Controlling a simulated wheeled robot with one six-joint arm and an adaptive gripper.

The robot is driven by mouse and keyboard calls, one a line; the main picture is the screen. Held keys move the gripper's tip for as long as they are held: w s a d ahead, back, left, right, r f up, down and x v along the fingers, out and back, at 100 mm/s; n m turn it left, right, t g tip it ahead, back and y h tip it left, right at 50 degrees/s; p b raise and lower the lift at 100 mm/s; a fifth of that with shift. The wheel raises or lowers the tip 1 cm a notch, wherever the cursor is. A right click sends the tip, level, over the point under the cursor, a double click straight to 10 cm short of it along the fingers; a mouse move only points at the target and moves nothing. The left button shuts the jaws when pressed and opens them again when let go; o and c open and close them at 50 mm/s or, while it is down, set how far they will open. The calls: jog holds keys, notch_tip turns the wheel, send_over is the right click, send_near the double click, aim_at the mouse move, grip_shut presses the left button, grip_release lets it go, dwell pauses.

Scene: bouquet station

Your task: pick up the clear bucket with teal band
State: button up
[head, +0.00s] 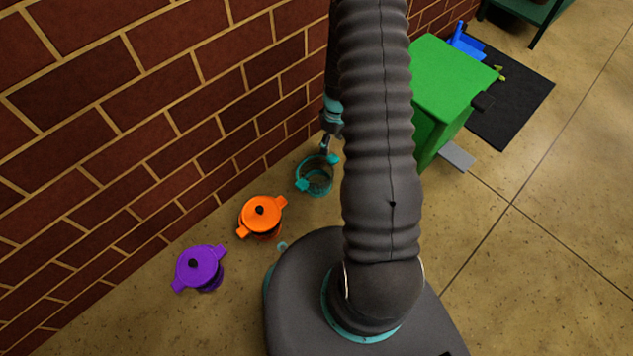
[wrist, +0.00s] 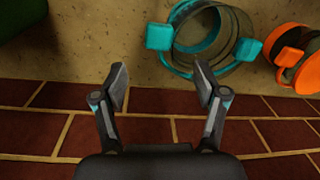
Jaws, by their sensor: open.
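The clear bucket with a teal band (head: 315,176) stands on the floor by the brick wall, left of my arm in the head view. Its teal rim has two teal tabs. In the wrist view the bucket (wrist: 213,42) is at the upper right, ahead of my fingertips and a little to their right. My gripper (wrist: 164,84) is open and empty, with its fingers apart and not touching the bucket. In the head view my gripper (head: 326,146) is small and partly hidden behind my arm, close to the bucket's far rim.
An orange lidded pot (head: 262,214) stands next to the bucket, and a purple lidded pot (head: 200,267) is farther left. The brick wall (head: 150,110) runs close behind them. A green bin (head: 450,75) with a grey pedal stands beyond my arm. A black mat (head: 510,100) lies behind it.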

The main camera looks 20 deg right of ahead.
aim_at(330, 156)
jog(key=shift+s+a+f+b, duration=0.1)
jog(key=shift+f+b, duration=0.2)
jog(key=shift+f, duration=1.5)
jog(key=shift+a+f+b, duration=0.1)
jog(key=shift+f+b, duration=0.2)
jog(key=shift+f, duration=1.5)
jog(key=c, duration=1.4)
